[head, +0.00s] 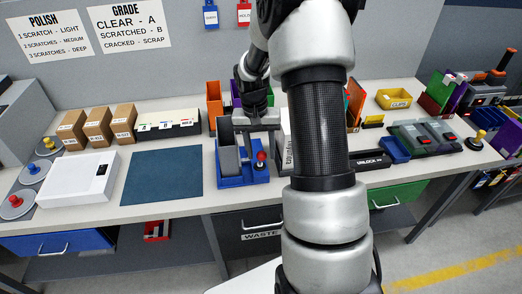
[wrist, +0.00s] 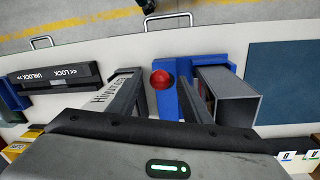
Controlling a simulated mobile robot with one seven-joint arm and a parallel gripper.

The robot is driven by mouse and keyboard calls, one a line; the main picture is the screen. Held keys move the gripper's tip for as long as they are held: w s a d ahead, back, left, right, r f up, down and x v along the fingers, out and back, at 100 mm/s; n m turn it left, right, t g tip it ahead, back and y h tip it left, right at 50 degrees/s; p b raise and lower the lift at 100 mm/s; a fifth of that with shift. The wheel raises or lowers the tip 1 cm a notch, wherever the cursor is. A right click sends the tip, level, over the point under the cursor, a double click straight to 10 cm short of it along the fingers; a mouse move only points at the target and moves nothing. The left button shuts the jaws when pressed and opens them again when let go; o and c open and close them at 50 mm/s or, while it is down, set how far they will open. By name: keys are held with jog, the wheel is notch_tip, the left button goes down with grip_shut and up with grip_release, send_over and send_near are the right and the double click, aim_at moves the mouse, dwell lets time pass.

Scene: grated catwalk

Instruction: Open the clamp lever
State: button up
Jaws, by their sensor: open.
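The clamp fixture is a blue base (head: 236,181) with a grey block (head: 229,162) on its left. Its lever ends in a red ball knob (head: 261,155), which also shows in the wrist view (wrist: 161,78). My gripper (head: 254,137) is over the fixture, with its fingers pointing down. In the wrist view my open fingers (wrist: 154,92) lie on either side of the knob, apart from it. The grey block (wrist: 230,96) is just beyond the right finger there. The lever's shaft is mostly hidden under the knob, so I cannot tell its angle well.
A white labelled box (head: 284,140) stands close right of the fixture, beside my left finger in the wrist view. A dark lock/unlock bar (head: 369,163) lies further right. A blue mat (head: 162,177) to the left is clear.

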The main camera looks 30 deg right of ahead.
jog(key=shift+f, duration=0.2)
jog(key=c, duration=1)
